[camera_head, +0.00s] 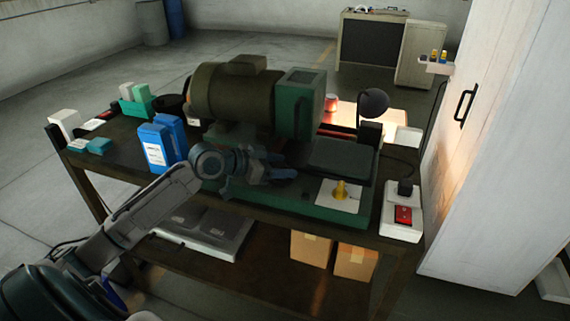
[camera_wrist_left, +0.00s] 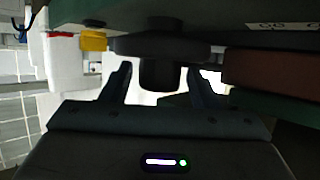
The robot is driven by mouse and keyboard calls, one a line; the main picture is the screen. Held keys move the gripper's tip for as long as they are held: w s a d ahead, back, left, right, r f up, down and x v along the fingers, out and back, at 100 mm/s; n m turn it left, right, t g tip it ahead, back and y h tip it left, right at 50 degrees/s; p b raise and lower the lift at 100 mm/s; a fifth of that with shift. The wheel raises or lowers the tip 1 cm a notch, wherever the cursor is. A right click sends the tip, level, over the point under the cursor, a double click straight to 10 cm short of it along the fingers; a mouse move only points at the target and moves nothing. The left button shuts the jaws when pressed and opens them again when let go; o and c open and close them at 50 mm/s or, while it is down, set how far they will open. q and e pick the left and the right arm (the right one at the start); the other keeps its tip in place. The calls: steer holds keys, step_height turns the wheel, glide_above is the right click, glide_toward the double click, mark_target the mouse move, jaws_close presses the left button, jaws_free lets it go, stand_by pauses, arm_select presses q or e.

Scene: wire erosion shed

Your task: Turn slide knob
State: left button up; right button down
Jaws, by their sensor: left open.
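A dark round knob (camera_wrist_left: 160,72) shows in the left wrist view, under a wider dark disc-like part of the machine. It sits in the gap between the two fingertips of my left gripper (camera_wrist_left: 160,80). The fingers are apart, one on each side of it, and I cannot tell whether either touches it. In the head view my left gripper (camera_head: 275,170) is at the front of the green machine (camera_head: 300,105), above the workbench (camera_head: 115,160). There the knob is hard to make out from the dark gripper. My right gripper is out of view.
A yellow part (camera_head: 341,190) stands on a white plate (camera_head: 326,199) to the right of my left gripper. A white box with a red switch (camera_head: 403,215) is at the bench's right end. Blue cartons (camera_head: 155,147) stand close to my left forearm. A black lamp (camera_head: 373,103) stands behind.

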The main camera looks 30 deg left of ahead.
arm_select(q)
steer(key=shift+w+d+f, duration=0.3)
steer(key=shift+w+d, duration=0.1)
steer(key=shift+w, duration=0.15)
